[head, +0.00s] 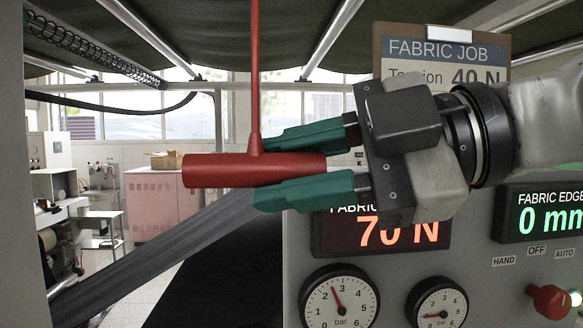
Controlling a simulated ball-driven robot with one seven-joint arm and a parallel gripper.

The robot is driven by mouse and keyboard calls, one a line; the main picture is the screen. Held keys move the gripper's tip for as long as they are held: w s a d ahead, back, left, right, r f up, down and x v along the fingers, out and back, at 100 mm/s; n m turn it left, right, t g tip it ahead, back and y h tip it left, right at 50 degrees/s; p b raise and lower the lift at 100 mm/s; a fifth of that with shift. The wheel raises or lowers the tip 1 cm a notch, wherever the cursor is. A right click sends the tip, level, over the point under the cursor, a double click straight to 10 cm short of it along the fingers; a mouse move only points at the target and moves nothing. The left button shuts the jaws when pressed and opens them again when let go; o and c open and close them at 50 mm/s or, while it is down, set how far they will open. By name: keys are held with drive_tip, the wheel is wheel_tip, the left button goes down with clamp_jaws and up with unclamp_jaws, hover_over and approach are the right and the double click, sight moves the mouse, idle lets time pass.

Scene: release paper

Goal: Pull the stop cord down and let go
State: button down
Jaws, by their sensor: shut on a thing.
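The stop cord (255,70) is a thin red line that hangs from above the top edge of the view. It ends in a red T-shaped handle (215,171), a horizontal bar hanging level. My gripper (258,170) reaches in from the right with green fingers, one above and one below the bar. It is shut on the right part of the handle, just at and to the right of where the cord joins. The cord looks straight and upright. The handle's left end sticks out free past the fingertips.
Behind my gripper is a grey panel with a red display reading 70 N (395,232), a green display reading 0 mm (545,212), two bar gauges (340,300) and a red knob (551,301). A FABRIC JOB clipboard (440,52) stands above. Left of the handle is open space.

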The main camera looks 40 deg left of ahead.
wheel_tip(320, 180, down, 4)
drive_tip(key=b, duration=0.2)
drive_tip(key=shift+f+b, duration=0.1)
drive_tip(key=shift+b, duration=0.25)
drive_tip(key=c, duration=0.9)
unclamp_jaws()
drive_tip(key=shift+d, duration=0.1)
drive_tip(key=b+v, duration=0.2)
drive_tip(key=v, duration=0.8)
drive_tip(key=shift+w+d, duration=0.2)
drive_tip(key=shift+d, duration=0.1)
